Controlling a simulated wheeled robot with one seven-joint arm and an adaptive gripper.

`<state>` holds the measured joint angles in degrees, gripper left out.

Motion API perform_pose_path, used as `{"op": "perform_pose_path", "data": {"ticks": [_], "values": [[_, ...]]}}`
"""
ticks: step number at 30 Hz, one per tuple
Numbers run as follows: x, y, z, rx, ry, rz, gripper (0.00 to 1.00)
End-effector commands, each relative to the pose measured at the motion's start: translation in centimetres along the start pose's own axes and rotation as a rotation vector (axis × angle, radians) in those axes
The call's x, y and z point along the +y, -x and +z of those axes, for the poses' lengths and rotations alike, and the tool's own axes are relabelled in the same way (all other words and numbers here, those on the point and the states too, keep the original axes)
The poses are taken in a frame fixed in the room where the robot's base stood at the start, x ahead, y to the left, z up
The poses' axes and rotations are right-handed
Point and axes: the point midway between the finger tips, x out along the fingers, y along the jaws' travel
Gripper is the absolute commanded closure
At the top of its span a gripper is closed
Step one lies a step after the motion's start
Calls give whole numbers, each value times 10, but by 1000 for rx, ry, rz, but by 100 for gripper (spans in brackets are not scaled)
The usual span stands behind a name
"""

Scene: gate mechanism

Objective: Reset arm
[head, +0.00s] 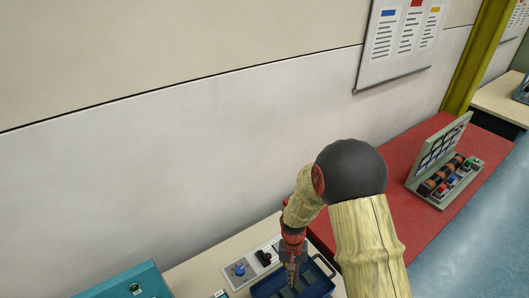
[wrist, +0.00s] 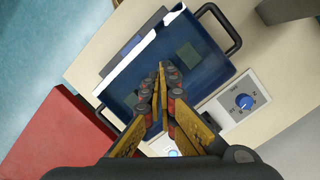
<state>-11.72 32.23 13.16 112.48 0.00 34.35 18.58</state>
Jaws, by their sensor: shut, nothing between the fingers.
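My gripper (head: 292,284) points down over a blue tray (head: 264,290) at the bottom of the head view. In the wrist view my gripper (wrist: 161,75) is shut, its yellow fingertips together with nothing between them. The blue tray (wrist: 208,35) lies beyond the fingertips there, with a dark handle at its upper right. A small dark square block (wrist: 188,55) lies inside the tray. My arm hides part of the tray in the head view.
A panel with a blue knob (wrist: 243,102) sits beside the tray; the knob also shows in the head view (head: 239,270). A red table (head: 415,150) to the right bears an opened grey-green case (head: 440,165). A wall poster (head: 402,40) hangs above. A teal box (head: 130,284) stands at lower left.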

Motion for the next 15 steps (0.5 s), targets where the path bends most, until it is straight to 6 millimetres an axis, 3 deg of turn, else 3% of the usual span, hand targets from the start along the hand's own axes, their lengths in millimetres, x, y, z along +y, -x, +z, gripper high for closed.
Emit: {"op": "perform_pose_path", "data": {"ticks": [15], "values": [[48, 95, 74, 100, 169, -31, 100]]}}
